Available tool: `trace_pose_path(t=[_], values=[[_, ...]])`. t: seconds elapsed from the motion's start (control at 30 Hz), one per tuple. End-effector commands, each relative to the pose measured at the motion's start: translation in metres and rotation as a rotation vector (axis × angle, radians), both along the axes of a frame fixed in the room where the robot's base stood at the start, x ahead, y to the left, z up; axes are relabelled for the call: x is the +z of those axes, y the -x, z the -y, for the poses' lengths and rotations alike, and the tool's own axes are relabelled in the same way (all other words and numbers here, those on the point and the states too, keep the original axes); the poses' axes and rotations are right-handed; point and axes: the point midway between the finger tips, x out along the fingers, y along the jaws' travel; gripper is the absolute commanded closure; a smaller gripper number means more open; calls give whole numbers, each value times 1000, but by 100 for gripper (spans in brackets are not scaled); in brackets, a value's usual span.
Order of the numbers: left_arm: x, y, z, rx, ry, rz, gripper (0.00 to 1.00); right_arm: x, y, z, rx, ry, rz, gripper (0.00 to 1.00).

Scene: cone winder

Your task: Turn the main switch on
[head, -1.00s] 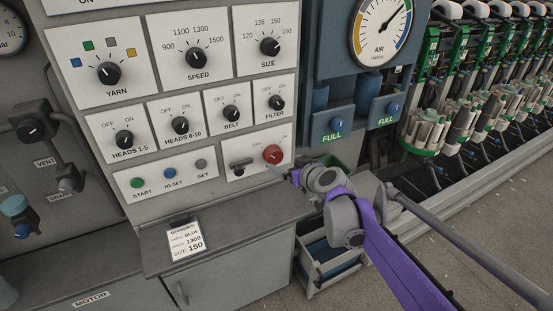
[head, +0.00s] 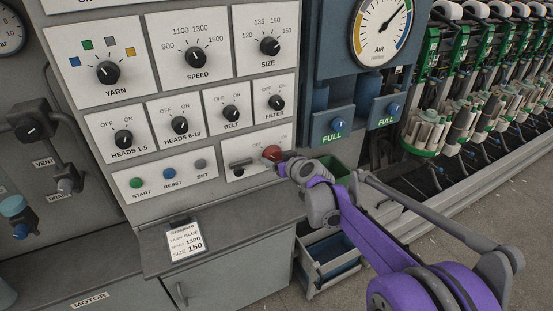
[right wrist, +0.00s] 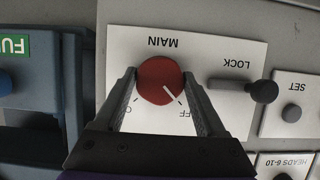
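The main switch is a red round knob (head: 272,153) on a white plate at the lower right of the panel. In the right wrist view, which is upside down, the knob (right wrist: 157,84) has a white pointer line aimed at the OFF label. My right gripper (head: 282,166) is at the knob. Its two fingers stand apart on either side of the knob, with at most slim gaps; firm contact cannot be made out. A dark LOCK lever (right wrist: 262,91) sits beside the knob on the same plate. My left gripper is not in view.
START, RESET and SET buttons (head: 168,174) are left of the switch plate. Selector knobs fill the panel above. A grey ledge (head: 225,215) with an order card (head: 185,241) juts out below. A blue unit (head: 335,100) stands close on the right.

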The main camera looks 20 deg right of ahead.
Motion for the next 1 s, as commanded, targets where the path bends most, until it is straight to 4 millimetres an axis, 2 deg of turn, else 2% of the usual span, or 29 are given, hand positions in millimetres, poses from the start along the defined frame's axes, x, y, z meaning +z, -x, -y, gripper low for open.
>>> trace_pose_path(t=[0.03,0.2,0.3,0.67,1.0], values=[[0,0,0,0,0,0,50,0,0,0,0,0,0,38],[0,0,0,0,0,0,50,0,0,0,0,0,0,68],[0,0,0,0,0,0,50,0,0,0,0,0,0,83],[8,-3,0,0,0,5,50,2,0,1,-1,-74,-2,83],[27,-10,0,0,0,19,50,3,0,2,-1,-336,-10,83]])
